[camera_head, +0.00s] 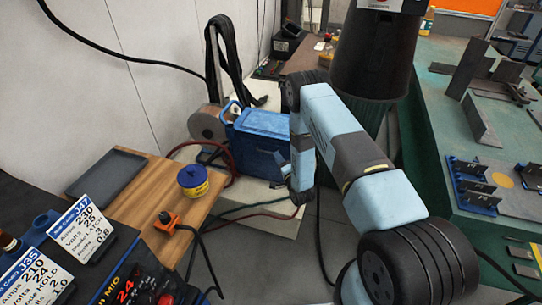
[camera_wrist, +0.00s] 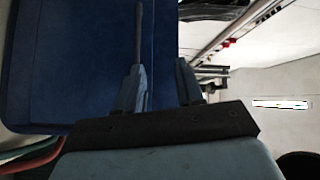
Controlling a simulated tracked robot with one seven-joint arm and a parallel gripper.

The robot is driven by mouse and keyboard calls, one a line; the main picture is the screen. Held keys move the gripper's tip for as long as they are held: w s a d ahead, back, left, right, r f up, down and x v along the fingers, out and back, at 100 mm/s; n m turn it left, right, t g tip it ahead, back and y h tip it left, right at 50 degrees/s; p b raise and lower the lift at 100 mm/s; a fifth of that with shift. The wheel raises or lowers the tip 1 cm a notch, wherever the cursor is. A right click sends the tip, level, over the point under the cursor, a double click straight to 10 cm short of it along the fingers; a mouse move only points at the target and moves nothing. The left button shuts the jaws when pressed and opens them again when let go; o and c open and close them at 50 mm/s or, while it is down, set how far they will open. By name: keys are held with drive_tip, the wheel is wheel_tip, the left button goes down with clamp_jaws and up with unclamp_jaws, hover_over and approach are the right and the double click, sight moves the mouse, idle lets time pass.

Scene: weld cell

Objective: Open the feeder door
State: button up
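The blue feeder (camera_head: 262,140) stands on a light base by the wall, left of my arm in the head view. Its blue side fills the upper left of the wrist view (camera_wrist: 70,60). My gripper (camera_head: 283,160) is close to the feeder's right side. In the wrist view its two fingers (camera_wrist: 160,64) are apart, with a gap between them and the feeder's blue edge behind the gap. A thin dark upright bar (camera_wrist: 138,30) shows above the left finger; I cannot tell whether it is a door handle. Contact with the feeder cannot be told. No opening into the feeder shows.
A wire spool (camera_head: 208,124) sits left of the feeder, with black hoses (camera_head: 228,62) hanging behind. A wooden bench (camera_head: 150,205) with a blue-yellow tin (camera_head: 193,180) is in front. A green table (camera_head: 455,130) with metal parts lies right. Cables cross the floor.

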drive_tip(key=s+f+m, duration=0.1)
drive_tip(key=s+f, duration=0.4)
drive_tip(key=x, duration=1.3)
drive_tip(key=shift+w+a+r+t+y, duration=0.25)
drive_tip(key=shift+a+r+t+y, duration=0.05)
drive_tip(key=shift+r+y, duration=0.15)
clamp_jaws()
idle(0.7)
